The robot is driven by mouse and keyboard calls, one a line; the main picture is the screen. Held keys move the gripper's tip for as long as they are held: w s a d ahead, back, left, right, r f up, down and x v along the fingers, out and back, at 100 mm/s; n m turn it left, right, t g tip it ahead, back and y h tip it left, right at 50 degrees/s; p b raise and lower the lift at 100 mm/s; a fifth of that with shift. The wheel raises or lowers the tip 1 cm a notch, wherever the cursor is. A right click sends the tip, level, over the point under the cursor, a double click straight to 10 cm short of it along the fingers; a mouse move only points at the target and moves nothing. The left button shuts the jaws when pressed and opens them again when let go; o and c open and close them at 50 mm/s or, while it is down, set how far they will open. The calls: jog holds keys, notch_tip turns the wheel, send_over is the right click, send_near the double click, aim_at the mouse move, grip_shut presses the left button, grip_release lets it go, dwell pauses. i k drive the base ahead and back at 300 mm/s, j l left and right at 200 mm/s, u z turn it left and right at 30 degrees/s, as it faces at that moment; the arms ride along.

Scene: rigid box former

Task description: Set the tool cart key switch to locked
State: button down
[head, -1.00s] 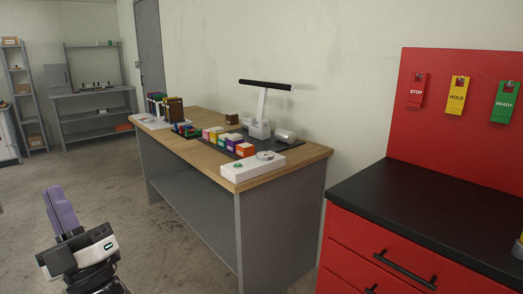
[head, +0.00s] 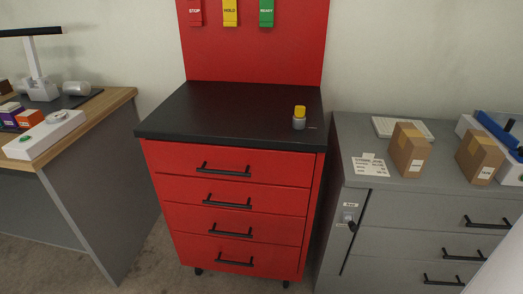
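The red tool cart (head: 230,190) stands in the middle of the head view, with a black top (head: 220,115) and several shut drawers. A small grey round piece with a yellow upper part (head: 299,117) sits at the right side of the cart top. It may be the key switch, but its setting is too small to read. A lock with a dark key or handle (head: 350,219) is on the front of the grey cabinet to the right, not on the cart. My gripper is not in view.
The grey cabinet (head: 420,225) stands just right of the cart, with cartons (head: 408,149) and a printed sheet (head: 370,166) on top. A wood-topped bench (head: 85,115) is at left. STOP, HOLD and READY tags (head: 230,12) hang on the cart's back panel.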

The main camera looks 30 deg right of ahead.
aim_at(299, 123)
jog(key=k+j+z, duration=0.1)
jog(key=z, duration=0.35)
jog(key=k+j+z, duration=0.1)
jog(key=z, duration=0.3)
